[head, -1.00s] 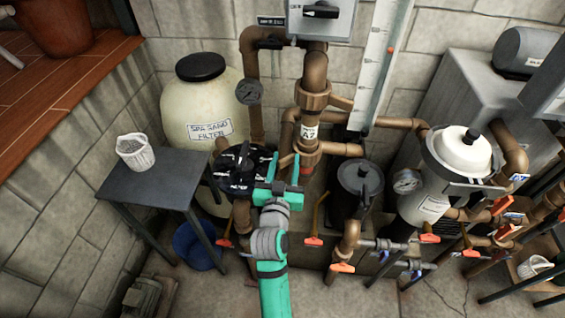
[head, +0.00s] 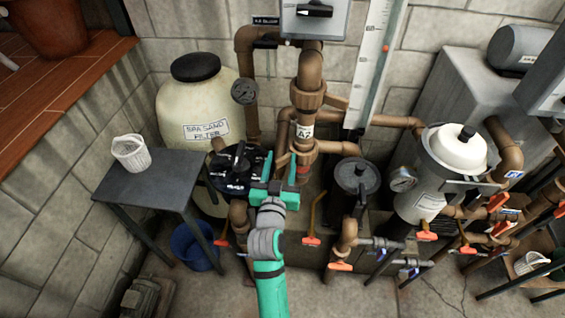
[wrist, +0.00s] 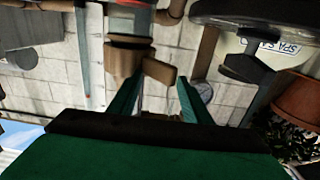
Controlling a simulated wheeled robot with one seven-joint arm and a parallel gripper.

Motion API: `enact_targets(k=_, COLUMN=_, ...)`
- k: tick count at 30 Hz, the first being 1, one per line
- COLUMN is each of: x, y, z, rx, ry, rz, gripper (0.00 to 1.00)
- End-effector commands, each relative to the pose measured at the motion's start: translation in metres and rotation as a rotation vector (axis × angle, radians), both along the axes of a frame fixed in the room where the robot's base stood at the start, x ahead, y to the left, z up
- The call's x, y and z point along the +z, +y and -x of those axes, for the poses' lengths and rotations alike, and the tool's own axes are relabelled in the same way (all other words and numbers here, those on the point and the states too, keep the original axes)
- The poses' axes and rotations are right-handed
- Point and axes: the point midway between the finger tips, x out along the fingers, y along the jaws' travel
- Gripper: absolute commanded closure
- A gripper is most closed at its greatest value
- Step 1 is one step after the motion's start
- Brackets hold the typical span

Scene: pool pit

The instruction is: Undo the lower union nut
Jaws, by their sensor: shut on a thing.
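The lower union nut (head: 304,147) is a brown ring with a side lug on the brown vertical pipe, just below the A2 tag (head: 304,131). An upper union nut (head: 307,96) with its own lug sits above the tag. My gripper (head: 279,172) is at the lower nut's left side, fingers pointing toward the wall, shut on its lug. In the wrist view, which is upside down, the nut (wrist: 124,60) shows with its lug (wrist: 158,70) reaching between my green fingers (wrist: 155,95). The contact itself is partly hidden.
A black multiport valve (head: 238,168) sits close to the left of my gripper. A dark canister (head: 356,182) stands to the right. The spa sand filter (head: 190,110) is behind left, and a small grey table (head: 150,183) holds a white basket (head: 131,153).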

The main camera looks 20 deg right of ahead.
Motion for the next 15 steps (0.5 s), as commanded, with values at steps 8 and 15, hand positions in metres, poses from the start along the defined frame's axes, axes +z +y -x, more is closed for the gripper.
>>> enact_targets(k=8, x=0.005, y=0.028, z=0.032, rx=0.022, ry=-0.011, rz=0.001, gripper=0.7)
enact_targets(k=15, x=0.003, y=0.038, z=0.072, rx=0.006, ry=-0.003, rz=0.0, gripper=0.7)
